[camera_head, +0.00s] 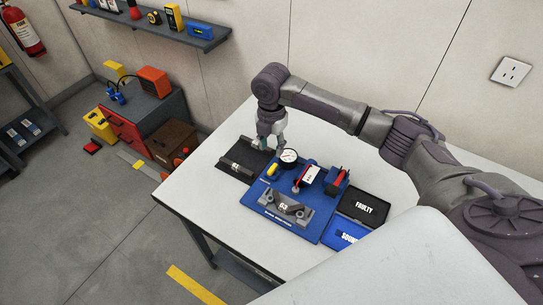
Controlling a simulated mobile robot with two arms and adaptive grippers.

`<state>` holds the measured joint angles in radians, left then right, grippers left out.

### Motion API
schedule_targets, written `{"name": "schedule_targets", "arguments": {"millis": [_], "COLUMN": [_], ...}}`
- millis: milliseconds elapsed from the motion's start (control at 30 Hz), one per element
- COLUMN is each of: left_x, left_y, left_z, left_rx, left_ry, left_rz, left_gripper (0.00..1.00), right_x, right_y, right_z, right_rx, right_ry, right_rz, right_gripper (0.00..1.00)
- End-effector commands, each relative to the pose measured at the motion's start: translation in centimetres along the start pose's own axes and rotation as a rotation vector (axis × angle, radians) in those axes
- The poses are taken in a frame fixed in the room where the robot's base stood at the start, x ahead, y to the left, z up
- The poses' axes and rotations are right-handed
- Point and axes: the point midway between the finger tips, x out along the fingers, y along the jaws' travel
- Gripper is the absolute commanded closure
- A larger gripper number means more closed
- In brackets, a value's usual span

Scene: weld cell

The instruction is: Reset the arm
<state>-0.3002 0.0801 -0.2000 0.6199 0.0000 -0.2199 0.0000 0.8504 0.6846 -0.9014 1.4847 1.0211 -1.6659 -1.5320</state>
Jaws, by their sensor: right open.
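My right arm comes in from the right over the white table and bends down at its far end. My right gripper (270,138) points down, open, above the far side of the table. It is close to a dark grey tray (232,170) and a round dial gauge (289,157); whether it touches either cannot be told. No object shows between its fingers. My left gripper is not in view.
A blue board (255,195) holds the gauge, a grey block marked 63 (284,208) and a red-and-white part (306,178). Trays marked FAULTY (364,207) and SOUND (344,235) lie beside it. The near-left tabletop (205,200) is clear. A shelf (150,25) hangs behind.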

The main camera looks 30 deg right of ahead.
Motion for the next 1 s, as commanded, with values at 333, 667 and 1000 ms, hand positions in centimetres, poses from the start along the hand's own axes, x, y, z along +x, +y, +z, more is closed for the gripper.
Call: {"name": "schedule_targets", "arguments": {"millis": [333, 667, 1000], "left_x": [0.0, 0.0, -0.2], "left_y": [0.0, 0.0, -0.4], "left_z": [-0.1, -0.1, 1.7], "left_rx": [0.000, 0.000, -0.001], "left_ry": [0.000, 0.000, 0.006], "left_rz": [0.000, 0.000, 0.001], "left_gripper": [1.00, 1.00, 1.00], "right_x": [-2.0, -1.9, -1.2], "right_y": [0.0, 0.0, -1.4], "right_z": [0.0, 0.0, -2.2], "right_rx": [0.000, -0.001, -0.001], "right_ry": [0.000, 0.000, 0.010], "right_rz": [0.000, 0.000, -0.007], "right_gripper": [0.58, 0.58, 0.58]}}
